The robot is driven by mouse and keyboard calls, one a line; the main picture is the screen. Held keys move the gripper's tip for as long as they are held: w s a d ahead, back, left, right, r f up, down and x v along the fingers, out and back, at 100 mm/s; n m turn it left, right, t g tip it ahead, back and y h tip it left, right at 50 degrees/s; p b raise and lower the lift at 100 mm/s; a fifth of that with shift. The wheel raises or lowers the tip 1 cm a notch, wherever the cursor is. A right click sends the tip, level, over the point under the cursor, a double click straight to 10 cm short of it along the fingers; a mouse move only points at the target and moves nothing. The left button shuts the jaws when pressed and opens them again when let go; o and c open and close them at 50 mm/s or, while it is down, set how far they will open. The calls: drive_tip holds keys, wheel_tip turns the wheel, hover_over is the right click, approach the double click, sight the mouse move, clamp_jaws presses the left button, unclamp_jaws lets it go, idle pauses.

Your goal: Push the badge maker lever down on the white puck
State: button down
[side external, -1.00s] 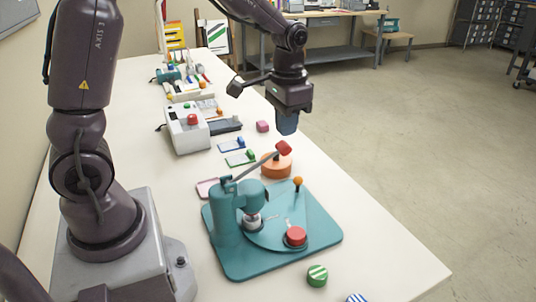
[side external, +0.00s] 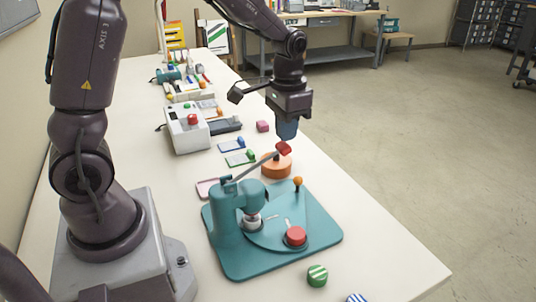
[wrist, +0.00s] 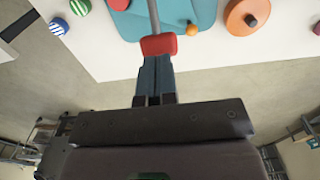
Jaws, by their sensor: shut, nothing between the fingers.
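The teal badge maker (side external: 226,222) stands on its base plate on the table, with its lever (side external: 258,167) slanting up to a red grip (side external: 284,148). The white puck is hard to make out; a pale round piece (side external: 252,222) sits under the press head. A red puck (side external: 296,236) sits in the other station of the teal swing plate. My gripper (side external: 287,136) is shut and empty, pointing down just above the red grip. In the wrist view my fingertips (wrist: 156,61) are at the edge of the red grip (wrist: 158,44); contact is unclear.
Green-striped (side external: 317,276) and blue-striped (side external: 357,298) badges lie near the front edge. A white laminator-like box (side external: 187,130) and small coloured pieces are farther back. The table's right side is clear.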

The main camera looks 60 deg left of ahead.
wheel_tip(320, 180, down, 9)
idle(1.5)
drive_tip(key=shift+r, duration=5.6)
drive_tip(key=shift+s+f, duration=0.15)
drive_tip(key=shift+s, duration=0.05)
drive_tip(key=s+d+r+t, duration=0.2)
drive_tip(key=s+r, duration=0.3)
drive_tip(key=s, duration=0.3)
drive_tip(key=s+d+r+t, duration=0.3)
drive_tip(key=s+d+r, duration=0.1)
drive_tip(key=s, duration=0.3)
drive_tip(key=shift+s+r+t, duration=0.3)
drive_tip(key=shift+s+r, duration=0.05)
drive_tip(key=shift+r, duration=0.15)
